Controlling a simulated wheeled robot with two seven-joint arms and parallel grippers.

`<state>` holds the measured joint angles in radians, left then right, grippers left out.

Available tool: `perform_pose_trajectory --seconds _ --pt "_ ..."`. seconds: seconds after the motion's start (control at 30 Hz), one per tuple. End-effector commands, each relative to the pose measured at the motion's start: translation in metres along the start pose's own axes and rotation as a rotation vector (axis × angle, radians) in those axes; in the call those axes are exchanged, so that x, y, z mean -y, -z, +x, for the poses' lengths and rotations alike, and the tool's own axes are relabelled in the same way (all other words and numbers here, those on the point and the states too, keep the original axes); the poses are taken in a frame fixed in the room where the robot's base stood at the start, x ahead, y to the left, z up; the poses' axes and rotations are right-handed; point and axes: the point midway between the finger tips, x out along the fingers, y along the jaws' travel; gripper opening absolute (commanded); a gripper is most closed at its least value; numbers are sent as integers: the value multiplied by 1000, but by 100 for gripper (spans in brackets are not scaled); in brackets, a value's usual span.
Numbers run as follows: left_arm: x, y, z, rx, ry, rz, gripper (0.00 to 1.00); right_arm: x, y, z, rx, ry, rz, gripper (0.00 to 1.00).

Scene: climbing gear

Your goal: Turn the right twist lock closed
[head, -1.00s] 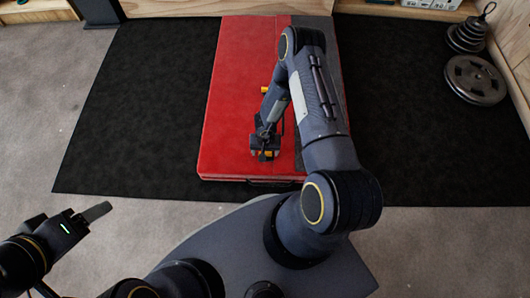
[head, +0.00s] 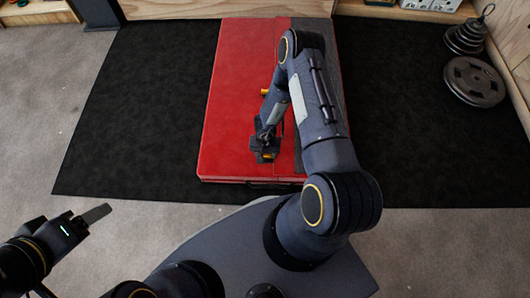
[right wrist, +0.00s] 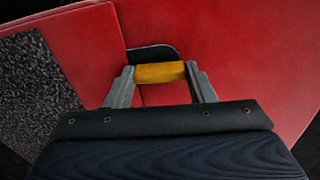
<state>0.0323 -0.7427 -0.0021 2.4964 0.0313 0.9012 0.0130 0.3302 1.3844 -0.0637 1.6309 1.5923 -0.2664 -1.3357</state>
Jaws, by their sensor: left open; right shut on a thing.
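The right twist lock (right wrist: 160,73) is a yellow bar at the seam of the red pad (head: 232,125). My right gripper (head: 265,156) is over the pad's near end in the head view. It is shut on the yellow bar, with a grey finger at each end in the right wrist view. The gripper covers most of this lock in the head view. Another yellow twist lock (head: 265,92) shows farther up the same seam. My left gripper (head: 97,213) is open and empty at the lower left, well away from the pad.
The pad has a dark grey strip (right wrist: 40,95) along one side and lies on a black floor mat (head: 130,110). Weight plates (head: 473,80) lie at the right. A wooden shelf (head: 200,8) runs along the back.

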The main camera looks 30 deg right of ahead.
Motion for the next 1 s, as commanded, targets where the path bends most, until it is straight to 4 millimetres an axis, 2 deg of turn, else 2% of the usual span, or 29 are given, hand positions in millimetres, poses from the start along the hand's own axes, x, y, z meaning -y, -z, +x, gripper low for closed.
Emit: perform_pose_trajectory --seconds 0.27,1.0 --pt "-3 3 -6 0 0 0 63 0 -1 -1 2 0 198 26" --pt "-5 6 -11 0 0 0 63 0 -1 0 3 -1 898 26"
